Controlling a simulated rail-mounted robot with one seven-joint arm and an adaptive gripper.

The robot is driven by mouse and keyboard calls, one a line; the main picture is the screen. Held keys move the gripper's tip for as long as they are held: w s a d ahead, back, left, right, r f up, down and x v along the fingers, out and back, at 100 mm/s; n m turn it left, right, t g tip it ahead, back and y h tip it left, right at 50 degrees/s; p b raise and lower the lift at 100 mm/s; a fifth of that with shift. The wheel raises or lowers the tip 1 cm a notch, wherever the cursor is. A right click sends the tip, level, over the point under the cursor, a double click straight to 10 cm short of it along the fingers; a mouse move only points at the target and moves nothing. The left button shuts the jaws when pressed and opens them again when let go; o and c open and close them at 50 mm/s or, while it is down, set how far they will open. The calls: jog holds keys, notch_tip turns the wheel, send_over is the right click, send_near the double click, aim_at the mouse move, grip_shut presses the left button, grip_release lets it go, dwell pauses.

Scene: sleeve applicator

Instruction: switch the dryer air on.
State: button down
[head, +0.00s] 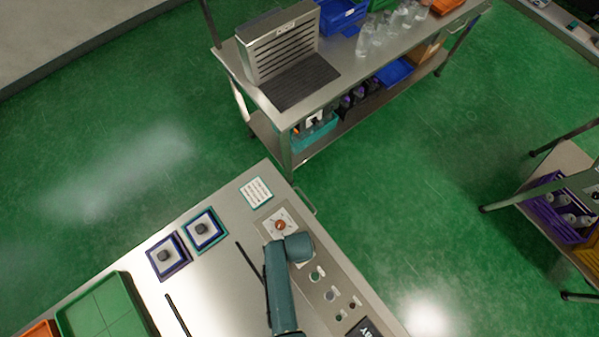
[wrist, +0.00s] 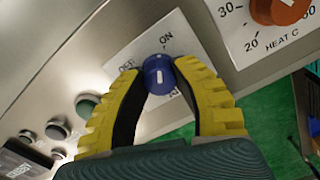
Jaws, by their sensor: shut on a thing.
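The blue air knob (wrist: 158,76) sits on a white plate (wrist: 188,108) with the labels OFF and ON in the wrist view. The white line on the knob runs roughly up and down in the picture, closer to the ON label than to OFF. My gripper (wrist: 157,68) has its yellow fingers closed on the two sides of the knob. Part of the lettering below the knob is hidden by the right finger. In the head view, my teal wrist covers the knob and the gripper.
The orange HEAT C knob (wrist: 284,8) is at the upper right in the wrist view. Round buttons (wrist: 57,129) and a dark display (wrist: 22,160) lie to the left. In the head view, a green tray (head: 108,312) and two square pads (head: 205,229) are on the bench.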

jog(key=shift+m, duration=1.1)
jog(key=c, duration=0.7)
grip_release()
jog(key=shift+c, duration=0.2)
notch_tip(320, 180, up, 12)
